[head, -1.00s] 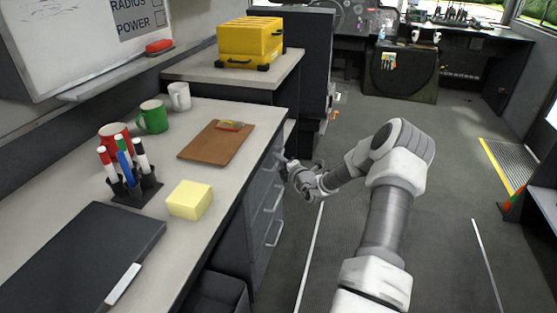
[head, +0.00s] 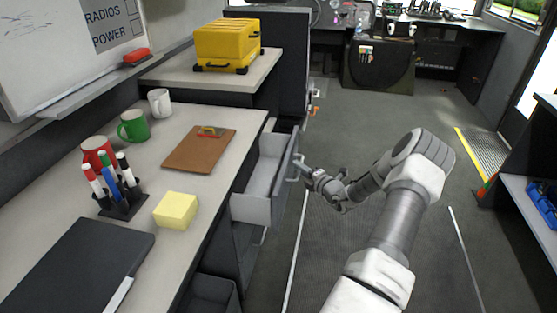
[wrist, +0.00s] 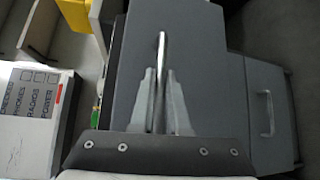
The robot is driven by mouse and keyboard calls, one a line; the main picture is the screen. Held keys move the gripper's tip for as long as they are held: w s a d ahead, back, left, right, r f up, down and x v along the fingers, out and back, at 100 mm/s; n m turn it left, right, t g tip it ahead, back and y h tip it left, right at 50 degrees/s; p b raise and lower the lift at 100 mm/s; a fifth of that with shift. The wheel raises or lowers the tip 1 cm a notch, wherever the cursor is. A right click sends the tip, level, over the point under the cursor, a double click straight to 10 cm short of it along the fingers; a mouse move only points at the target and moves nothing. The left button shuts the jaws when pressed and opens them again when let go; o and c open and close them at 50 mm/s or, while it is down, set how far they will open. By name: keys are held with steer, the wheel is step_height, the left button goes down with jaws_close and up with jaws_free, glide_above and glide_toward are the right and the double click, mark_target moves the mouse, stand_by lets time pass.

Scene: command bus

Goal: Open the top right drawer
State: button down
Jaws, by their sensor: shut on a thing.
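The top right drawer (head: 250,208) is grey and stands pulled out from under the desk top in the head view, with its empty inside showing. My gripper (head: 302,168) is at the outer side of its front. In the wrist view, the drawer's grey front (wrist: 205,75) faces the camera. Its metal bar handle (wrist: 162,50) lies between the two fingers of my gripper (wrist: 160,100), which are shut on it.
The desk (head: 60,220) holds a clipboard (head: 199,150), mugs, a pen holder, a yellow block (head: 175,211) and a black binder (head: 75,265). A lower drawer handle (wrist: 267,113) shows in the wrist view. The aisle floor (head: 370,110) is clear.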

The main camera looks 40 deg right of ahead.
steer(key=s+d, duration=1.6)
steer(key=s, duration=0.2)
steer(key=shift+s, duration=0.2)
steer(key=shift+d, duration=0.1)
steer(key=c, duration=0.9)
jaws_free()
steer(key=shift+w, duration=0.1)
steer(key=s+p, duration=0.1)
steer(key=s, duration=0.4)
steer(key=s+r+p, duration=0.1)
steer(key=s, duration=0.5)
steer(key=s+a+r+p, duration=0.1)
steer(key=s, duration=0.5)
steer(key=shift+s+a+r, duration=0.1)
steer(key=shift+s+r, duration=0.05)
steer(key=shift+r, duration=0.1)
